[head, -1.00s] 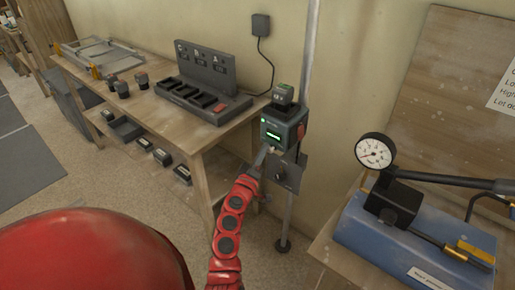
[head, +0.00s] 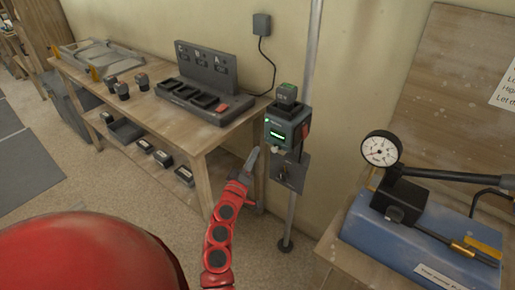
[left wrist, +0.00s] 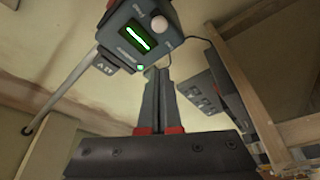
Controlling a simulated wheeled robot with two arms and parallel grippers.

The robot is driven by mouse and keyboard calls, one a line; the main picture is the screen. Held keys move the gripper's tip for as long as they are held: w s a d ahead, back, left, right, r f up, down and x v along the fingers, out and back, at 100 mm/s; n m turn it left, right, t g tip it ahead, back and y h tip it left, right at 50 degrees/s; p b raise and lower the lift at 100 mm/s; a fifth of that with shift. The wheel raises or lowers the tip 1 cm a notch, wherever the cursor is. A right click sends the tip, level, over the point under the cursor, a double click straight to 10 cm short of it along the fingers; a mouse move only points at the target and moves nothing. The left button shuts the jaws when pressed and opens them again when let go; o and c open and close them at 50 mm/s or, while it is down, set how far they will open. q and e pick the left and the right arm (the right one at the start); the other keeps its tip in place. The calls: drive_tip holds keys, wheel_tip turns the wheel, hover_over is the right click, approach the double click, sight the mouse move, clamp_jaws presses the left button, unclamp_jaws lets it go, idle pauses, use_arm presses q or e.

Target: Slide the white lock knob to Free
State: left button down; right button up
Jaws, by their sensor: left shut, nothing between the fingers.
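A grey-green device (head: 287,126) with a lit green display is mounted on a vertical post. In the left wrist view the device (left wrist: 118,48) shows at the top, tilted, with a round white knob (left wrist: 158,24) on its face beside the display. Small lettering near the knob is too small to read surely. The knob is not clear in the head view. My left gripper (head: 254,156) is shut and empty, below and left of the device and apart from it. Its closed fingers (left wrist: 157,74) point up toward the device in the left wrist view. My right gripper is out of view.
A grey plate (head: 290,173) is fixed on the post (head: 293,212) below the device. A wooden workbench (head: 190,140) with a charger rack (head: 207,75) stands left. A blue unit with a gauge (head: 381,148) sits on a right-hand table. Floor between is clear.

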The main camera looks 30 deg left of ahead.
use_arm(q)
drive_tip(key=v, duration=0.4)
drive_tip(key=shift+s+a+b, duration=0.1)
drive_tip(key=shift+a+b, duration=0.05)
drive_tip(key=shift+b, duration=0.25)
